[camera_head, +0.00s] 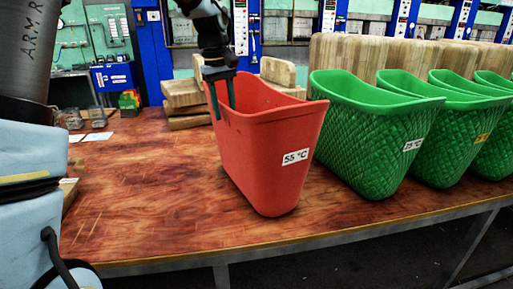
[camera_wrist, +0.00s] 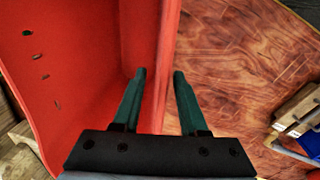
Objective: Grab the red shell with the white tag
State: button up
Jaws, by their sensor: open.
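The red shell (camera_head: 262,145) stands upright on the wooden table, left of the green shells, with a white tag (camera_head: 295,157) reading "55 °C" on its front. My gripper (camera_head: 222,100) is at the shell's left rim, pointing down. In the wrist view my gripper (camera_wrist: 158,75) is open, with one finger inside the red shell (camera_wrist: 75,70) and the other outside, so the wall passes between them. A gap shows between the wall and the outer finger. Whether the inner finger touches the wall I cannot tell.
Several green shells (camera_head: 370,130) stand in a row to the right, the nearest close to the red one. Wooden blocks (camera_head: 183,98) lie behind the red shell. The wooden table (camera_head: 140,195) is clear at the front left. Blue machines stand at the back.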

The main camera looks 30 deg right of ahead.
aim_at(228, 132)
jog(key=f, duration=0.2)
jog(key=f+p, duration=0.1)
jog(key=f, duration=0.1)
jog(key=shift+d, duration=0.3)
jog(key=shift+c, duration=0.4)
grip_shut()
dwell(0.7)
